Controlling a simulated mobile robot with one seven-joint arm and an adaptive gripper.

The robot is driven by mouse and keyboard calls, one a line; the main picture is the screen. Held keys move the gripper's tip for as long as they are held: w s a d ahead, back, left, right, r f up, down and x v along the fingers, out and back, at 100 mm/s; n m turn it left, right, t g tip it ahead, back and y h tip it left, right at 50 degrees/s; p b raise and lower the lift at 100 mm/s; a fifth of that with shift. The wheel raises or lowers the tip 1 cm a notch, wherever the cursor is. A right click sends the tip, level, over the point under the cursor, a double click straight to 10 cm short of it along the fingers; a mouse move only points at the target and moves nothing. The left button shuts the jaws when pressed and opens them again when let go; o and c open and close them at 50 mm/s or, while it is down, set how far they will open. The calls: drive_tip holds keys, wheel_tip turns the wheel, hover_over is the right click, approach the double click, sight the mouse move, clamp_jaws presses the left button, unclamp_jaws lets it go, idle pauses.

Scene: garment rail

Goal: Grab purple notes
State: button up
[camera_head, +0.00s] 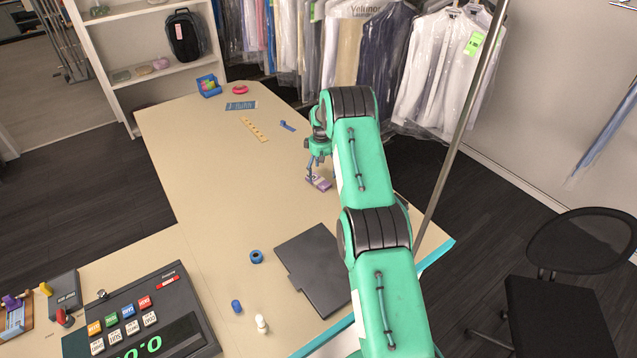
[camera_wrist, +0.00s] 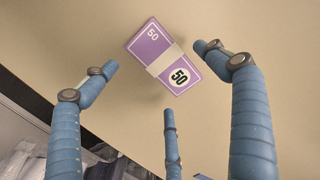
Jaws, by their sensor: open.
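The purple notes (camera_wrist: 150,47) are a banded stack marked 50 with a pale paper strip around the middle. They lie flat on the beige table in the wrist view. They also show in the head view (camera_head: 319,183), just below my gripper (camera_head: 315,165). In the wrist view my gripper (camera_wrist: 160,75) has its blue fingers spread wide. Two fingers reach up on the left and right of the stack, and a third points at it from below. No finger appears to touch the notes, and nothing is held.
The table (camera_head: 200,150) is mostly clear around the notes. A dark flat pad (camera_head: 315,268), a blue tape roll (camera_head: 256,256) and a cash register (camera_head: 150,315) lie nearer. A beige strip (camera_head: 254,130) and small blue item (camera_head: 288,126) lie farther back. Bagged garments (camera_head: 385,45) hang behind.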

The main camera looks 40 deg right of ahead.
sight(320, 179)
drive_tip(key=shift+f+p, duration=0.3)
drive_tip(key=shift+f, duration=1.35)
drive_tip(key=shift+c, duration=0.2)
drive_tip(key=c, duration=1.2)
